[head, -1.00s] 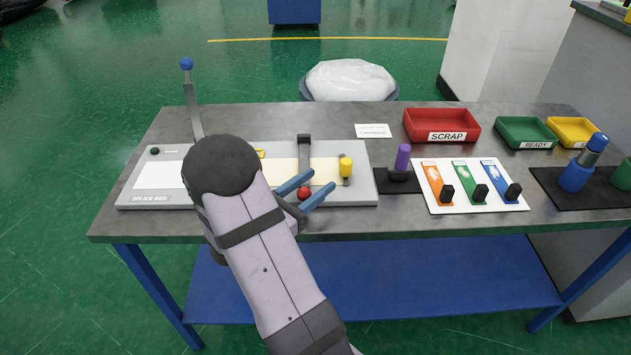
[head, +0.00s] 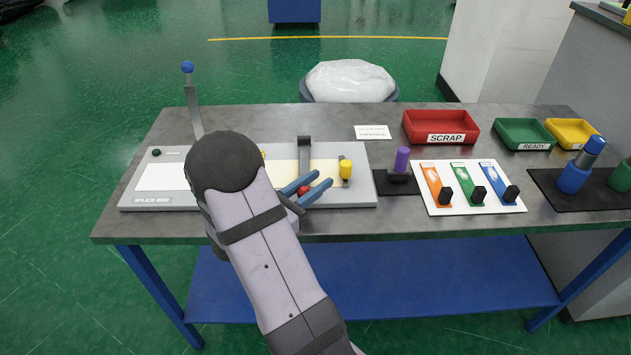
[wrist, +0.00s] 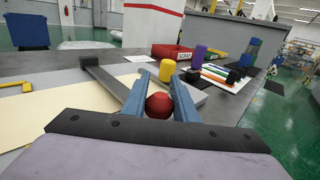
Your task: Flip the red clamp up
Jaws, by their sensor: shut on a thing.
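The red clamp's round knob (head: 303,190) is between the two blue fingers of my gripper (head: 307,188), low over the right part of the splice bed (head: 360,158). In the wrist view the red knob (wrist: 159,105) sits between the fingers (wrist: 159,92), which are shut on it. A dark flat bar (head: 304,150) runs from the far edge of the bed toward the knob; it also shows in the wrist view (wrist: 105,82). The knob is partly hidden by the fingers in the head view.
A yellow knob (head: 345,169) stands just right of my fingers. A blue-knobbed lever (head: 187,68) rises at the bed's far left. A purple-topped piece (head: 402,159), a white board (head: 490,206) with coloured strips, and a red SCRAP tray (head: 470,117) are to the right.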

